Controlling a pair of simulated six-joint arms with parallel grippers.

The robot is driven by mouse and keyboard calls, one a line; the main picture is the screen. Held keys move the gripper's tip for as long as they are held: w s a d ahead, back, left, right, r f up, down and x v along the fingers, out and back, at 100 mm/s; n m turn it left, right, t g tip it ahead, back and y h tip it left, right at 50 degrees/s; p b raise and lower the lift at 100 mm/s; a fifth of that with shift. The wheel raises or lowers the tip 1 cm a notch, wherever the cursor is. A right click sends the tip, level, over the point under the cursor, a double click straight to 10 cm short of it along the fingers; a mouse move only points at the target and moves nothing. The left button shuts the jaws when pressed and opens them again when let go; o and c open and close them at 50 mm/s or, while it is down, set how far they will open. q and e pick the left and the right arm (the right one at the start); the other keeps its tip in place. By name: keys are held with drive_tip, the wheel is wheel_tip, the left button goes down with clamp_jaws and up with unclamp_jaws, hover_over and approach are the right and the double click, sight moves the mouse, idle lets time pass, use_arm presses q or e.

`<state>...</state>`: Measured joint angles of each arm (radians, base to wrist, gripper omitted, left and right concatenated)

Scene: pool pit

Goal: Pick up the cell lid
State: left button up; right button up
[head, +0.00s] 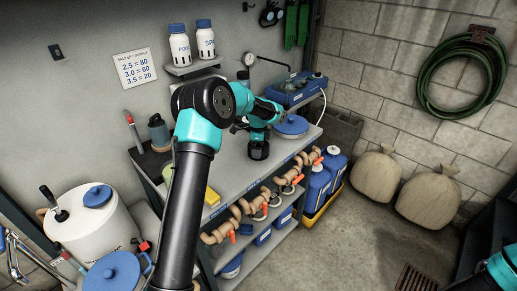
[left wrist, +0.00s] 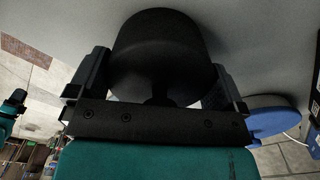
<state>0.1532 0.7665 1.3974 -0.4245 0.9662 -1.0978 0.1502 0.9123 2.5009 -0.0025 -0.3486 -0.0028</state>
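A blue round thing, likely the same lid, shows at the right edge of the left wrist view (left wrist: 272,124). Only a piece of my right arm shows, at bottom right.
A sloped sign (head: 135,68) and two white bottles (head: 205,42) are on the back wall. A blue case (head: 298,90) stands at the bench's far end. Pipes with orange handles (head: 232,236) run below the front edge. Blue jugs (head: 318,184) and sacks (head: 375,178) stand right.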

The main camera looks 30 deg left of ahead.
use_arm(q)
drive_tip(key=shift+c, duration=0.4)
drive_tip(key=shift+r, duration=1.75)
drive_tip(key=s+d+r, duration=0.1)
drive_tip(key=s+d, duration=0.7)
drive_tip(key=s, duration=0.5)
drive_tip(key=shift+s+d+r, duration=0.15)
drive_tip(key=shift+s+r, duration=0.1)
drive_tip(key=shift+s, duration=0.1)
